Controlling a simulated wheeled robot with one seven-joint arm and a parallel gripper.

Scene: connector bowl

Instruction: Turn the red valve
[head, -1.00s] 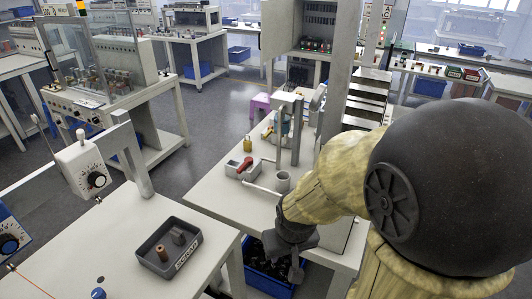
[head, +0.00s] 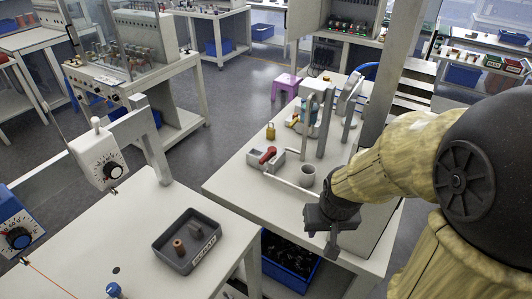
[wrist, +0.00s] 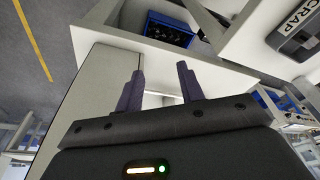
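The red valve (head: 267,155) is a small red handle on a grey block, low on the white bench in the middle of the head view. A pale pipe runs from near it toward a grey cup-shaped fitting (head: 307,176). My gripper (head: 329,238) is at the bench's front edge, to the right of and nearer than the valve, apart from it. In the wrist view my gripper (wrist: 160,78) has its two dark fingers spread with nothing between them. The valve does not show in the wrist view.
A yellow padlock (head: 270,131) and upright grey posts (head: 327,120) stand behind the valve. A scrap tray (head: 172,256) with small parts sits on the nearer bench; it also shows in the wrist view (wrist: 302,38). A blue bin (head: 288,262) is under the valve bench.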

